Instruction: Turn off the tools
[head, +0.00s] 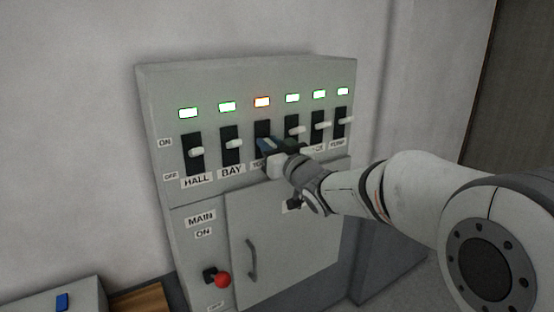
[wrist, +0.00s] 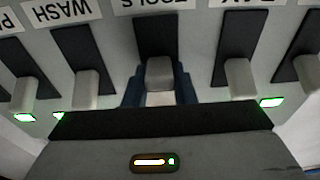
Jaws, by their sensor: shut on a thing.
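The tools switch (head: 263,129) is third from the left on a grey switch panel (head: 160,105). Its light (head: 262,102) glows orange-red, while the other lights are green. My gripper (head: 269,147) is at the lower part of this switch and hides most of its lever and label in the head view. In the wrist view, which is upside down, the pale tools lever (wrist: 160,71) sits between my two blue fingers, which are shut on it. It lies a little nearer its label than the neighbouring levers do to theirs.
The bay lever (head: 233,143) and the hall lever (head: 196,151) are to the left, and several more switches are close on the right. Below are a cabinet door with a handle (head: 252,260) and a red-knobbed main lever (head: 222,280). A box with a blue piece (head: 62,302) is lower left.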

